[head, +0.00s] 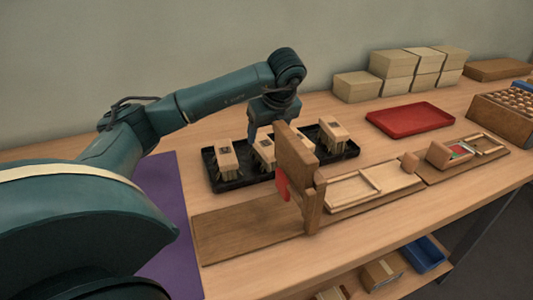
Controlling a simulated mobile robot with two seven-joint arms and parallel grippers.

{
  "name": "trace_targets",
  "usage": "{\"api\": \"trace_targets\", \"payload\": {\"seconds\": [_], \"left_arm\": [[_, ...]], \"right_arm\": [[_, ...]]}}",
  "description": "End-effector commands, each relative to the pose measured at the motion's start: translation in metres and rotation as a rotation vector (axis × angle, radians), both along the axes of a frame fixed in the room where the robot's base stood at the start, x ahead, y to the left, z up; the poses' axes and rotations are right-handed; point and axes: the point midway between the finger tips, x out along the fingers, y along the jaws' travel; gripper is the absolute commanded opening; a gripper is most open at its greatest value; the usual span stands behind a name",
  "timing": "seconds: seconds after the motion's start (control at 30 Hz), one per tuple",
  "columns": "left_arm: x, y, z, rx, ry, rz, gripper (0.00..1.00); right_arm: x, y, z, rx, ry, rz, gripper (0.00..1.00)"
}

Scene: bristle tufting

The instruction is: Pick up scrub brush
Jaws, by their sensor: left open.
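Several scrub brushes with pale wooden blocks stand bristles down in a black tray (232,186). One brush (226,155) is at the tray's left end, another (264,150) is in the middle, and another (335,134) is at the right end. My left gripper (268,127) is open and points down over the back of the tray, above the middle brushes. Its near side is partly hidden by an upright wooden board, so its exact gap to the brushes is unclear. My right gripper is not in view.
The upright wooden board (297,165) with a red part stands on a long wooden base in front of the tray. A red tray (409,120) and stacked pale boxes (394,65) are at the back right. A purple mat (160,185) lies left. Bins sit on a lower shelf.

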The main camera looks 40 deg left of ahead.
Motion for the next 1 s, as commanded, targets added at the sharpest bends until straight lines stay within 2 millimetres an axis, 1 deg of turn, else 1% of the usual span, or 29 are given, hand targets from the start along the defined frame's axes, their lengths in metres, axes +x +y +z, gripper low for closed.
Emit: {"api": "trace_targets", "payload": {"seconds": [0.03, 0.1, 0.27, 0.5, 0.6, 0.7, 0.87, 1.0], "left_arm": [[0.001, 0.003, -0.008, 0.000, 0.004, 0.002, 0.67], [0.002, 0.006, -0.015, 0.000, 0.003, 0.001, 0.67], [0.003, 0.009, -0.024, 0.000, 0.002, 0.001, 0.67], [0.008, 0.018, -0.058, 0.000, 0.003, 0.002, 0.67], [0.009, 0.022, -0.066, -0.001, 0.001, 0.000, 0.67], [0.010, 0.023, -0.070, 0.000, 0.001, 0.000, 0.67], [0.010, 0.023, -0.069, 0.000, 0.000, -0.001, 0.67], [0.010, 0.023, -0.069, 0.000, 0.000, -0.001, 0.57]], "right_arm": [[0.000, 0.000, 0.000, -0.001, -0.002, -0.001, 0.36], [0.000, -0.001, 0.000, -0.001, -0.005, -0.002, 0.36], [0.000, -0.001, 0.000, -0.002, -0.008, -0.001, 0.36], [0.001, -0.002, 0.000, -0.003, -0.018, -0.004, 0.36], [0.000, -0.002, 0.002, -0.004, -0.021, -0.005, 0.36], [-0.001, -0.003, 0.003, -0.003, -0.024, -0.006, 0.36], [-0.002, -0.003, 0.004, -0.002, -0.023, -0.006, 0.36], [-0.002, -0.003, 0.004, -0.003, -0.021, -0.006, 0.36]]}}
